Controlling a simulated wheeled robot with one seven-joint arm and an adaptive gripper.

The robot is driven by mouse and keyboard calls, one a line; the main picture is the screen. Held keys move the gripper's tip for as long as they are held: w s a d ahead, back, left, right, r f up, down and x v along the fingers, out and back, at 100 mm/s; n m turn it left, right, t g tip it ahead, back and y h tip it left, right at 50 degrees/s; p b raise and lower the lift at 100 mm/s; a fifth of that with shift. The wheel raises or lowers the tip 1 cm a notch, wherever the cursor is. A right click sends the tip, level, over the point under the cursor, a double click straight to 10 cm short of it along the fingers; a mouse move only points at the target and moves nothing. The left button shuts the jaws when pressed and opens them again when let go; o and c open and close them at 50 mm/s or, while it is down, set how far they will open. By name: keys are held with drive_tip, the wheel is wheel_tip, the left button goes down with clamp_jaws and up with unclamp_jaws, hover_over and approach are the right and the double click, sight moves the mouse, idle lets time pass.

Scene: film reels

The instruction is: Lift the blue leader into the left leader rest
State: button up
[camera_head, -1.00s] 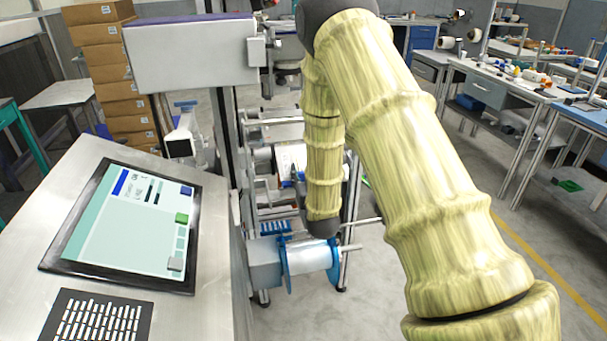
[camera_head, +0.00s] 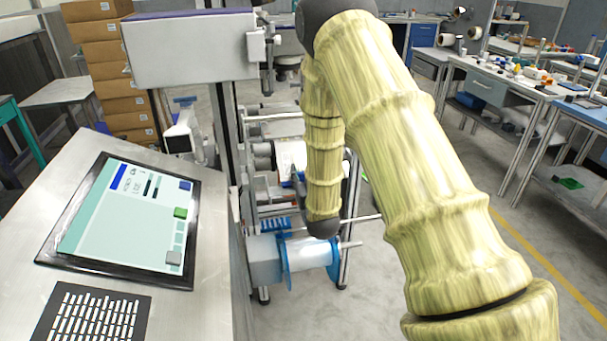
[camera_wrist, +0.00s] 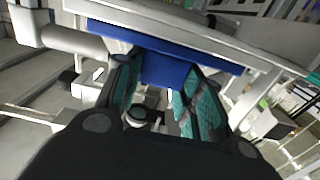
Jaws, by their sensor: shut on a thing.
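The blue leader (camera_wrist: 165,68) shows in the wrist view as a flat, bright blue piece beneath a pale bar. It crosses the space between the teal-padded fingers of my gripper (camera_wrist: 163,76), which is shut on it. The exact contact at the fingertips is hard to make out. I cannot clearly pick out the left leader rest in either view.
A reel with blue flanges (camera_head: 306,255) sits low on the machine, close to my arm. A blue comb-like part (camera_head: 275,225) is just above it. A slanted control panel (camera_head: 130,215) stands at left. Metal bars (camera_wrist: 75,42) surround the gripper.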

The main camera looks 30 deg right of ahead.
drive_tip(key=shift+s+f+b, duration=0.15)
drive_tip(key=shift+f+b, duration=0.25)
drive_tip(key=shift+f, duration=0.3)
idle(0.4)
drive_tip(key=o, duration=1.2)
drive_tip(key=v, duration=1.2)
